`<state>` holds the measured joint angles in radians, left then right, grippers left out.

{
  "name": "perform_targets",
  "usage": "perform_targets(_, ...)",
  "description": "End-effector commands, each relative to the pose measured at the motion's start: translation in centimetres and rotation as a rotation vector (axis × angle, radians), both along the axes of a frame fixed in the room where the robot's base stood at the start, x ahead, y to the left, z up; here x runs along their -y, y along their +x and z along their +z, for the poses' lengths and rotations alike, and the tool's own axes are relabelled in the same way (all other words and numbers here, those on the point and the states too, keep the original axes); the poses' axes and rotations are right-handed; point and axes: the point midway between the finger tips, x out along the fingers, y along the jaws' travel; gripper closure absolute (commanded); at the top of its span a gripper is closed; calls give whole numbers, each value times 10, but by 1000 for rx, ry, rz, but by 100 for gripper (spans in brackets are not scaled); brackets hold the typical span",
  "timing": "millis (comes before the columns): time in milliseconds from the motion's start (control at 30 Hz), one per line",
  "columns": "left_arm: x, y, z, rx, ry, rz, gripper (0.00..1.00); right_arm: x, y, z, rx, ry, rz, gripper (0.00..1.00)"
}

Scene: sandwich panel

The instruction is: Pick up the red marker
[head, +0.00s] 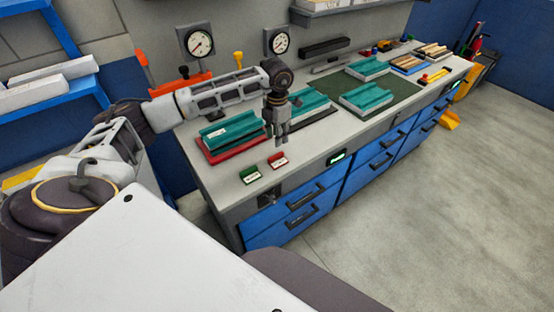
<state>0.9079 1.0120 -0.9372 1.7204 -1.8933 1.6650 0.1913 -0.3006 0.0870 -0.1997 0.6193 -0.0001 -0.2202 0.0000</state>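A small red marker (278,160) with a pale label lies on the grey worktop near its front edge. A similar green marker (250,175) lies to its left, a little closer to the front. My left gripper (281,142) points down, just behind and above the red marker in the head view, apart from it. Its fingers look close together, but the picture is too small to tell whether they are open or shut. I see nothing held in it. My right gripper is not in view.
A teal block on a red tray (205,153) stands left of the gripper. More teal blocks (366,98) lie to the right, some on a dark green mat (400,88). Two gauges (199,43) are on the back wall. Blue drawers (290,212) are below the worktop.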

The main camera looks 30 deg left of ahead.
Motion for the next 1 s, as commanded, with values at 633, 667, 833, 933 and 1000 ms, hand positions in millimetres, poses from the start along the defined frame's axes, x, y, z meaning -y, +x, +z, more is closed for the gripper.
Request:
perform_targets(633,0,0,-42,0,0,0,62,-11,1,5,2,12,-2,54)
perform_targets(667,0,0,-42,0,0,0,62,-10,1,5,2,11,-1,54)
perform_targets(833,0,-1,-44,-1,0,0,62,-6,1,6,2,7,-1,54)
perform_targets(933,0,-1,-50,-2,1,1,62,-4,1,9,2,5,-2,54)
perform_targets(1000,0,-2,-56,-3,0,1,62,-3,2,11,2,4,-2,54)
